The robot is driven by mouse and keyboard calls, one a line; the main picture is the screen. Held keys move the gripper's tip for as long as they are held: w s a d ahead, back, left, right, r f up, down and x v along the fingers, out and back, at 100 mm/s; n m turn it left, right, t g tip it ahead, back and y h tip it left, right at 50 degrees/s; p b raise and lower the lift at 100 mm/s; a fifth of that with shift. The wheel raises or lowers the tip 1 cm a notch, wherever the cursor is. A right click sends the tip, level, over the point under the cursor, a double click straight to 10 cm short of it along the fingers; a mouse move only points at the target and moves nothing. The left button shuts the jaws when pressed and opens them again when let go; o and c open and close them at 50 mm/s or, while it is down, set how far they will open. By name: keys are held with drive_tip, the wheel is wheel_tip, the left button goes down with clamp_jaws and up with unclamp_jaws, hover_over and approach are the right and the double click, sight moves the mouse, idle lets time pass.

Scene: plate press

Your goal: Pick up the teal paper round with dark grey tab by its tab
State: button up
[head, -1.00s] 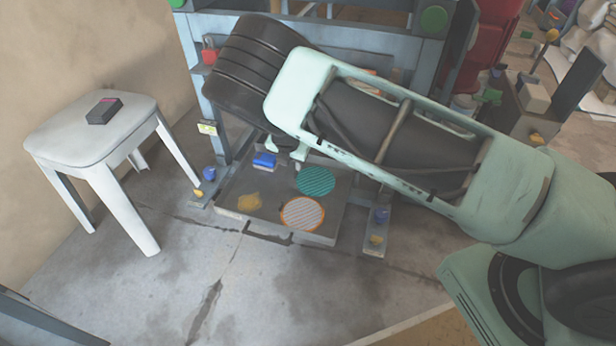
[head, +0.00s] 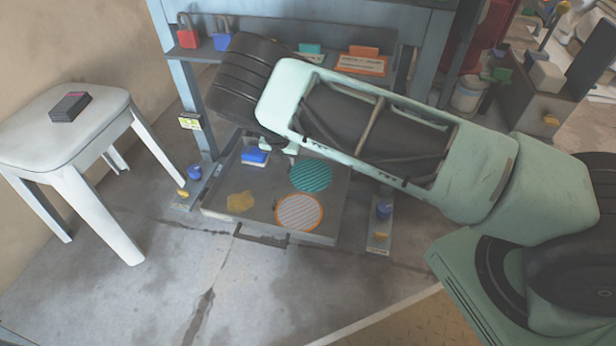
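The teal paper round (head: 310,176) lies flat on a grey plate (head: 262,211) low in the press, toward its back right. Its dark grey tab cannot be made out. My gripper (head: 272,147) is just above the back of the plate, left of and behind the teal round in the picture. Its pale fingertips show apart with nothing seen between them; my dark wrist hides the rest. A blue block (head: 254,156) sits below and between the fingertips. I cannot tell whether they touch it.
An orange-rimmed striped round (head: 299,211) and a yellow blob (head: 240,202) lie on the plate. Press posts stand at both sides. A shelf above holds a red padlock (head: 187,36), a blue padlock (head: 221,40) and an orange card (head: 361,63). A white stool (head: 55,145) stands left.

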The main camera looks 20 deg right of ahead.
sight(289, 166)
drive_tip(key=b+x, duration=0.1)
drive_tip(key=x, duration=0.1)
drive_tip(key=b+x, duration=0.2)
drive_tip(key=x, duration=0.1)
drive_tip(key=shift+s+d+b, duration=0.1)
drive_tip(key=shift+d+b, duration=0.1)
drive_tip(key=shift+b, duration=0.1)
drive_tip(key=shift+r, duration=0.15)
clamp_jaws()
drive_tip(key=shift+r, duration=0.1)
